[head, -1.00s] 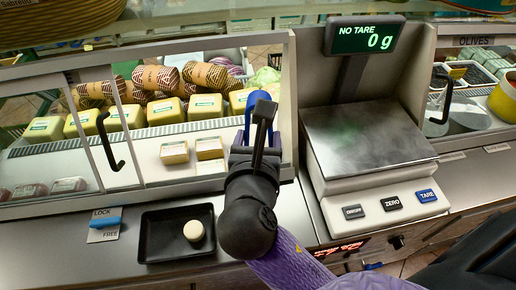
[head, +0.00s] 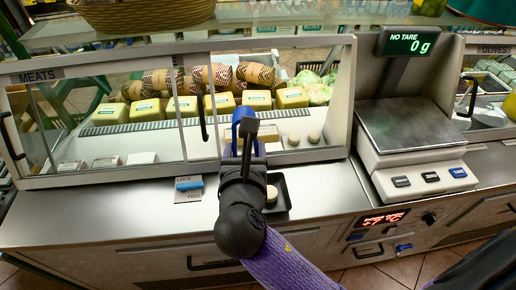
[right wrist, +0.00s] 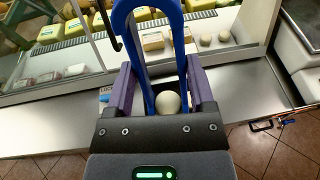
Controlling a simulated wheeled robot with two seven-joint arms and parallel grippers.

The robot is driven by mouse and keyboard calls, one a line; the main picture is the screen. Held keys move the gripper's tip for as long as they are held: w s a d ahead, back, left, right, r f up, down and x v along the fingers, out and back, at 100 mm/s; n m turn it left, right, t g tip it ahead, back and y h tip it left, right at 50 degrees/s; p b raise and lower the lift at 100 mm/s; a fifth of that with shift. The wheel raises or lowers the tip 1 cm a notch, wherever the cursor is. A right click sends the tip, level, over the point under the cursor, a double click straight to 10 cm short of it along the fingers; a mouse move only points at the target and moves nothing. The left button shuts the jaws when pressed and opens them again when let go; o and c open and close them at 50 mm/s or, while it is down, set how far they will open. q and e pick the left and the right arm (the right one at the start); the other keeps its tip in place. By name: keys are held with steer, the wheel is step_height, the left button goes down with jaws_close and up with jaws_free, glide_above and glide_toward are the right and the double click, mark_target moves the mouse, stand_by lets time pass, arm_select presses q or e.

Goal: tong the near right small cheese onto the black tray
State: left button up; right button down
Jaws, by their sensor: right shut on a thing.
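My right gripper (head: 245,145) is shut on blue tongs (head: 243,117) in front of the glass case; the blue tong arms (right wrist: 150,60) rise between its purple fingers (right wrist: 160,66) in the right wrist view. Where the tong tips are, I cannot tell. Two small round pale cheeses, a left one (head: 293,139) and a right one (head: 314,137), sit at the case's front right, apart from the tongs. The black tray (head: 283,193) lies on the counter, its left part hidden behind my arm. Another round cheese (head: 271,194) is on it; it shows between the fingers (right wrist: 168,103). My left gripper is out of view.
Yellow packed cheeses (head: 222,104) and patterned rolls (head: 252,73) fill the back of the case (head: 350,110). A scale (head: 410,125) stands right of it. A blue lock lever (head: 189,185) is on the counter left of my arm. The counter at far left is clear.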

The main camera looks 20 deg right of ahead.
arm_select(q)
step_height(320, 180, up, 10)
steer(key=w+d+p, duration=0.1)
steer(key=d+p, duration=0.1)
steer(key=p, duration=0.7)
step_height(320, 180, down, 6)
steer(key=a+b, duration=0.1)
steer(key=b, duration=0.5)
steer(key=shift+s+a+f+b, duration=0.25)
steer(key=shift+b, duration=0.15)
arm_select(e)
steer(key=w+f+n+t+y, duration=0.1)
steer(key=w+f+n+y, duration=0.2)
steer(key=f, duration=0.8)
steer(key=shift+w+f+n+y, duration=0.25)
steer(key=shift+w+y, duration=0.25)
steer(key=shift+y, duration=0.3)
steer(key=shift+d+r, duration=0.1)
steer(key=shift+c, duration=2.2)
jaws_free()
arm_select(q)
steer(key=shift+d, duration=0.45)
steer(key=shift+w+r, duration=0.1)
